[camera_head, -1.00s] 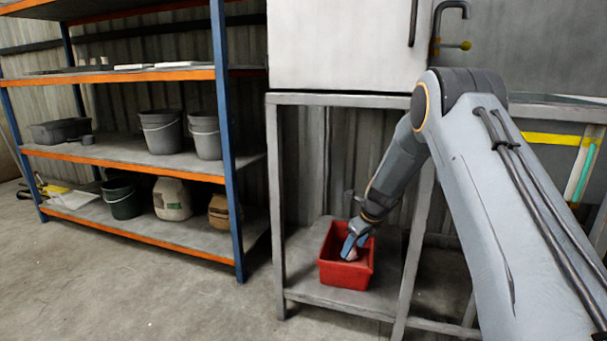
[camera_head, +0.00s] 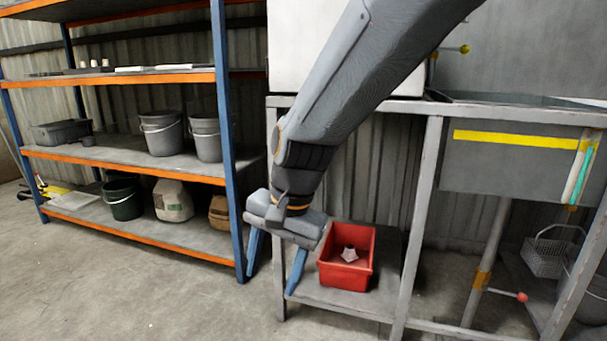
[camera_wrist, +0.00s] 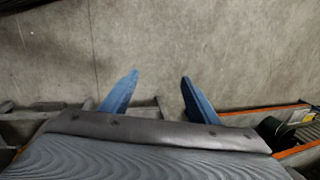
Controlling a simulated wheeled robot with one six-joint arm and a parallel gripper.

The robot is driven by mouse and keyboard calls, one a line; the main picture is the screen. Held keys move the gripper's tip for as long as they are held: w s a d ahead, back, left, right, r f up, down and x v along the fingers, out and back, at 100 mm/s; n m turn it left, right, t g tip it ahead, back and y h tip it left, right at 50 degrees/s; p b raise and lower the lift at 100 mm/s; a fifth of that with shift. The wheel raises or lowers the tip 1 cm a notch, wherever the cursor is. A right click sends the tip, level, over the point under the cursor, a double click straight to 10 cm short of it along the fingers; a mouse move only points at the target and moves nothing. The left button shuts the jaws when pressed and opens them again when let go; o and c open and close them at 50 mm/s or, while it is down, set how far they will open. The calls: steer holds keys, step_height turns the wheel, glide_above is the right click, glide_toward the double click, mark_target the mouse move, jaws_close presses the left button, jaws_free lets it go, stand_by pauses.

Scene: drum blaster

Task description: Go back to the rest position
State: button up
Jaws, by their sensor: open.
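My gripper (camera_head: 270,280) is open with nothing between its blue fingers. It hangs in front of the left front leg of the grey metal stand, to the left of the red bin. In the wrist view my gripper (camera_wrist: 158,78) also shows its two fingers spread apart over bare concrete floor. The red bin (camera_head: 345,276) sits on the stand's lower shelf (camera_head: 330,300). A small pale pinkish object (camera_head: 348,255) lies inside the bin, apart from my gripper.
A blue and orange shelf rack (camera_head: 228,150) with buckets (camera_head: 161,133) stands at the left, close to my gripper. A sink unit with a yellow strip (camera_head: 515,139) is at the right. A wire basket (camera_head: 548,255) stands below it. The concrete floor (camera_head: 130,290) at front left is clear.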

steer(key=s+d+r+n+p, duration=0.15)
steer(key=s+n, duration=0.35)
steer(key=s, duration=0.5)
steer(key=s+d+n, duration=0.3)
steer(key=s+n, duration=0.3)
steer(key=s, duration=0.3)
steer(key=d+r+m+h+p, duration=0.1)
steer(key=d+r+m+p, duration=0.1)
steer(key=d+r+p, duration=0.4)
steer(key=d+r+m+p, duration=0.2)
steer(key=d+r+p, duration=0.5)
steer(key=r+p, duration=0.6)
steer(key=d+r+m+h+p, duration=0.1)
steer(key=d+r+m+p, duration=0.2)
steer(key=p, duration=1.5)
steer(key=d+r, duration=0.4)
steer(key=r, duration=0.2)
steer(key=shift+d+r+g+h, duration=0.15)
steer(key=shift+d+g+h, duration=0.15)
steer(key=shift+g, duration=0.1)
